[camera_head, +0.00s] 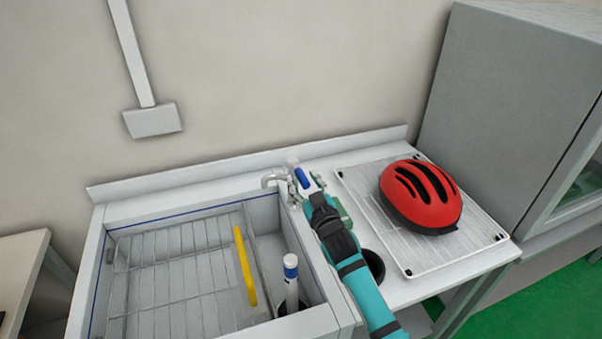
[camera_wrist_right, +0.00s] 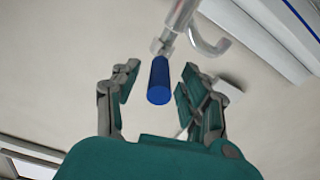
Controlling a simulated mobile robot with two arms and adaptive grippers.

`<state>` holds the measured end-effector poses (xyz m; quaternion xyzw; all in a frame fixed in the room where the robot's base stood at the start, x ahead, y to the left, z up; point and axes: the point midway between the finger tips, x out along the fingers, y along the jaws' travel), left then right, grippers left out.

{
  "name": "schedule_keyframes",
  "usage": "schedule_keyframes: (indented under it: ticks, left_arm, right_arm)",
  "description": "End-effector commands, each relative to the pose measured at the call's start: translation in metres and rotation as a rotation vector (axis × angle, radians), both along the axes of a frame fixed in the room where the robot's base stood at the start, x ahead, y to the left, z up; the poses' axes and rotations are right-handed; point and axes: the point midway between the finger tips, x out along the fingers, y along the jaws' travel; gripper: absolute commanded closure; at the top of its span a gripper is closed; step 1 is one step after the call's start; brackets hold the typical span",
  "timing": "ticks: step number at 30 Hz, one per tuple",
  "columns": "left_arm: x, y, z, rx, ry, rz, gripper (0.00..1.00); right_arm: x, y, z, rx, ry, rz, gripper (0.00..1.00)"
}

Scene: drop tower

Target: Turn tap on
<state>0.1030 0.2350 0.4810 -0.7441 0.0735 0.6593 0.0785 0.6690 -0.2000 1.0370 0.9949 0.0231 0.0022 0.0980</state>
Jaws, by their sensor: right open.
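The tap (camera_head: 273,179) is a metal fixture with a curved spout at the back of the sink. Its blue handle (camera_head: 303,179) points toward my right gripper (camera_head: 307,188). In the right wrist view the blue handle (camera_wrist_right: 159,81) stands between the two open fingers of my right gripper (camera_wrist_right: 158,88), with a gap visible on each side. The metal tap body (camera_wrist_right: 176,22) and the curved spout are above the handle there. In the head view my gripper hides part of the tap's base. My left gripper is not in view.
A red helmet (camera_head: 432,191) lies on a white rack (camera_head: 360,186) at right. A dark round opening (camera_head: 374,265) is beside my right arm. A grey cabinet (camera_head: 500,110) stands at right.

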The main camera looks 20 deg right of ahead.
Motion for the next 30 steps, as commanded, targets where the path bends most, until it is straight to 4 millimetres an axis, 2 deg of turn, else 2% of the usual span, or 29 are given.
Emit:
schedule_keyframes:
  ticks: [3,6,12,17,27,30]
  left_arm:
    - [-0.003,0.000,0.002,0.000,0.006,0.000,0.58]
    - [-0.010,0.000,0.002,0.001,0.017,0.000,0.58]
    - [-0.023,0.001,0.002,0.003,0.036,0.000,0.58]
    - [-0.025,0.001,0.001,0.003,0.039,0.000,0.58]
    - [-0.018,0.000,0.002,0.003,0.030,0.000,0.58]
    - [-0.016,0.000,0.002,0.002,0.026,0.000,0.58]
  right_arm:
    - [0.016,0.001,0.001,0.000,0.000,-0.001,0.55]
    - [0.023,0.001,0.001,0.000,0.000,-0.001,0.55]
    - [0.027,0.001,0.000,0.000,0.000,0.000,0.55]
    - [0.027,0.001,0.000,0.001,0.000,0.000,0.55]
    - [0.027,0.001,0.000,0.001,0.000,0.000,0.98]
    - [0.027,0.001,0.000,0.001,0.000,0.000,1.00]
